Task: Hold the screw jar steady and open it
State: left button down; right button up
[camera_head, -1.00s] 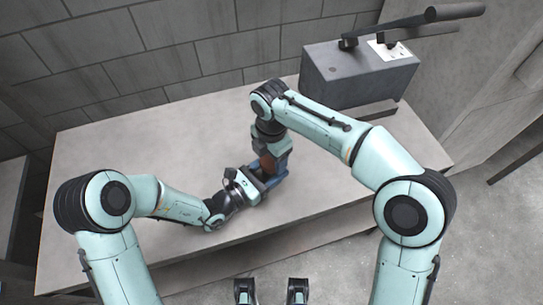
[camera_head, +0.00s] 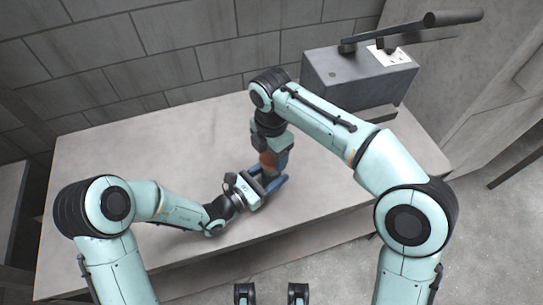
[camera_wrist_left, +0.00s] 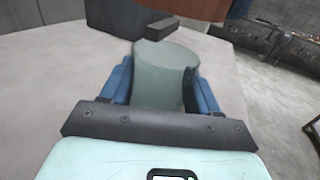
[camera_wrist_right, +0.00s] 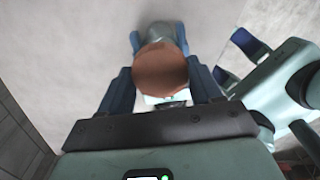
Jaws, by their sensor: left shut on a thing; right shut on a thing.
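The screw jar's grey-green body (camera_wrist_left: 166,75) stands between the blue fingers of my left gripper (camera_wrist_left: 166,92), which is shut on it low over the bench. In the head view my left gripper (camera_head: 268,190) hides most of the jar. The brown lid (camera_wrist_right: 160,70) is between the fingers of my right gripper (camera_wrist_right: 162,85), which is shut on it. The lid also shows at the top of the left wrist view (camera_wrist_left: 188,8), above the jar and apart from its visible top. In the head view my right gripper (camera_head: 272,158) is above the left one.
The grey bench (camera_head: 130,170) is otherwise largely clear. A dark grey box (camera_head: 345,85) with a long lever (camera_head: 420,27) stands at the bench's back right. A block wall (camera_head: 170,55) is behind the bench.

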notch_tip(320, 180, up, 2)
jog(key=shift+r, duration=0.1)
pick_arm(q)
jog(key=shift+c, duration=0.8)
grip_release()
jog(key=shift+a, duration=0.1)
